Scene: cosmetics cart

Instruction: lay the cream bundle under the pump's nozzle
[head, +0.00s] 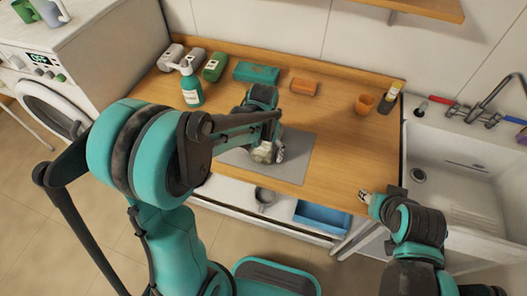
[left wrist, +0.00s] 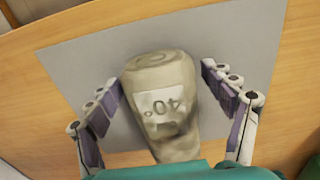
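The cream bundle (left wrist: 162,78) lies on the grey mat (left wrist: 80,62), with a pale label reading "40°" upside down in the left wrist view. My left gripper (head: 266,152) is low over the mat (head: 297,160). Its fingers are open on either side of the bundle, with a visible gap on each side. In the head view the gripper mostly hides the bundle. The teal pump bottle (head: 192,92) stands upright at the left of the counter, its pale nozzle (head: 176,66) pointing left. My right gripper (head: 366,197) is by the counter's front right edge; its fingers are too small to judge.
Rolled pale bundles (head: 172,56), a green one (head: 215,67), a teal box (head: 256,73) and an orange block (head: 303,87) line the back. An orange cup (head: 364,104) and a dark bottle (head: 388,98) stand at right, near the sink (head: 455,150). The counter's right middle is clear.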

